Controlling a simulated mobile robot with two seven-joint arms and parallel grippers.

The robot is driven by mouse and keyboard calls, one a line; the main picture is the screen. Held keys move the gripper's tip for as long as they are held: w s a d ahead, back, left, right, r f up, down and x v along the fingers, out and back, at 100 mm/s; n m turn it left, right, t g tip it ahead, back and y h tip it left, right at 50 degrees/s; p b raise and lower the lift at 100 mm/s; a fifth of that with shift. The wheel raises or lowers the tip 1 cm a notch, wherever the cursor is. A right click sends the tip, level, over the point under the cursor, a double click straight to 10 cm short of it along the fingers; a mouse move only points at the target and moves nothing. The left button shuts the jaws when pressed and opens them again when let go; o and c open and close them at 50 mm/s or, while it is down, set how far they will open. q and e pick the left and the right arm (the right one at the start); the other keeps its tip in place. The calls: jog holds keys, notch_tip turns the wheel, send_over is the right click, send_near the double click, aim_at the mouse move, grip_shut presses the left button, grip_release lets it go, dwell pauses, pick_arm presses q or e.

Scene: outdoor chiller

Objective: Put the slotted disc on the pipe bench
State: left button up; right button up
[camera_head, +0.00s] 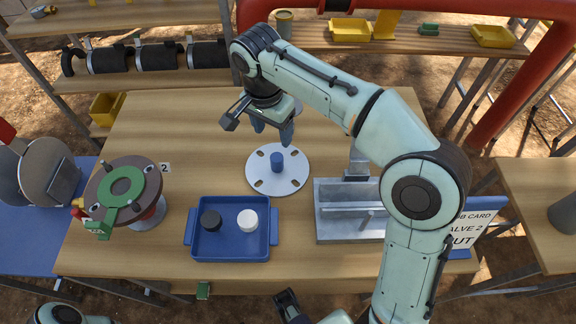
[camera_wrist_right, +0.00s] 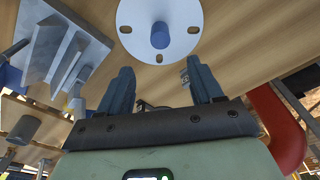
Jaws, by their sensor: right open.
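The slotted disc (camera_head: 292,181) is a flat white plate with oval slots and a blue central knob. It lies on the wooden table (camera_head: 190,125), and also shows at the top of the right wrist view (camera_wrist_right: 185,42). My right gripper (camera_head: 272,130) is open and empty, just behind and above the disc, fingers pointing down. In the wrist view its two fingers (camera_wrist_right: 160,68) are apart, with the knob ahead between them. A dark piece at the bottom edge of the head view may be my left gripper; its jaws are unclear. I cannot tell which surface is the pipe bench.
A blue tray (camera_head: 231,255) holds a black and a white puck. A grey metal fixture (camera_head: 334,238) stands right of the disc. A round green-topped valve (camera_head: 122,188) is at left. A back shelf (camera_head: 150,80) carries black pipe pieces. A side table (camera_head: 530,185) is at right.

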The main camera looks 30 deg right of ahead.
aim_at(276, 157)
notch_tip(276, 157, down, 7)
jog(key=shift+w+d+f+b, duration=0.1)
jog(key=shift+d+b, duration=0.05)
jog(key=shift+b, duration=0.8)
jog(key=shift+w+d+f+b, duration=0.15)
jog(key=shift+f+b, duration=0.15)
jog(key=shift+f, duration=1.2)
jog(key=shift+d+f+b, duration=0.15)
jog(key=shift+f+b, duration=0.15)
jog(key=shift+f, duration=1.15)
jog(key=shift+c, duration=0.3)
jog(key=shift+r, duration=0.1)
grip_shut()
